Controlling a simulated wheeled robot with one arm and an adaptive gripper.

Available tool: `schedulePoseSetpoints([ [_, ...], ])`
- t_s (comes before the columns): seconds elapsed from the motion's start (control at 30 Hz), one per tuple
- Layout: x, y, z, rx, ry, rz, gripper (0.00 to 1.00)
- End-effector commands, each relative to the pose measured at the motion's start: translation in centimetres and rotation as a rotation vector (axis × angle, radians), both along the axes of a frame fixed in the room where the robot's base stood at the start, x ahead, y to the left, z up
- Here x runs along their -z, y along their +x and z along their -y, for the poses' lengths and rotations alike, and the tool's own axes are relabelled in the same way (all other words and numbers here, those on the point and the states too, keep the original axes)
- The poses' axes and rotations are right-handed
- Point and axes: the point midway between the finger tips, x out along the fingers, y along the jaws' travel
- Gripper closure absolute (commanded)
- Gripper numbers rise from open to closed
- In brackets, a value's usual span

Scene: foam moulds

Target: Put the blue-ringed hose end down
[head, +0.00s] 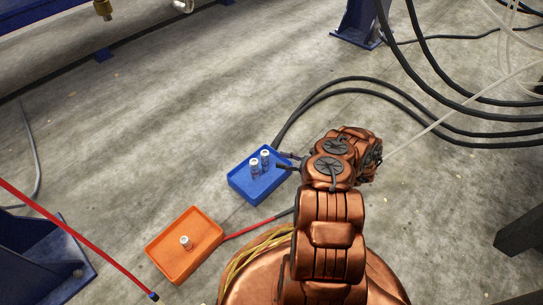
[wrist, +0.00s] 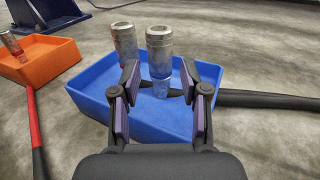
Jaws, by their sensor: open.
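The blue-ringed hose end (wrist: 159,52) is a silvery upright metal fitting with a blue band low down. It stands in the blue tray (wrist: 90,95), towards the right of a second, similar metal fitting (wrist: 123,42). My gripper (wrist: 160,82) is open, with one finger on each side of the blue-ringed end and gaps visible. In the head view the blue-ringed end (head: 265,158) and the other fitting (head: 254,169) stand in the blue tray (head: 240,188), and my gripper (head: 288,161) reaches in from the right.
An orange tray (head: 160,250) with one upright fitting (head: 185,243) lies at the lower left. A red hose (head: 80,235) crosses the left floor. Black hoses (head: 360,85) run behind the blue tray and to the right. Open concrete floor lies left of the trays.

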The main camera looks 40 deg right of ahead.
Motion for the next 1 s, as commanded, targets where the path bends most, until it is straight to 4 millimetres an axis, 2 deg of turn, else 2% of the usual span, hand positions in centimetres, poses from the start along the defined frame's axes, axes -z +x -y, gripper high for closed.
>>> schedulePoseSetpoints([
  [0.1, 0.0, -1.7, 1.1, -0.001, 0.0, -0.005, 0.55],
  [0.23, 0.1, -2.8, 2.1, 0.0, -0.002, -0.004, 0.55],
  [0.37, 0.0, -3.3, 2.5, -0.002, 0.0, -0.001, 0.55],
  [0.47, -0.6, -2.9, 2.2, -0.016, -0.003, 0.005, 0.55],
  [0.57, -2.2, -1.5, 1.1, -0.058, -0.012, 0.017, 0.55],
  [0.67, -4.6, 0.4, -1.0, -0.121, -0.026, 0.036, 0.55],
  [0.8, -8.5, 2.7, -4.4, -0.226, -0.056, 0.067, 0.55],
  [1.0, -13.8, 4.6, -9.7, -0.384, -0.111, 0.106, 0.55],
])
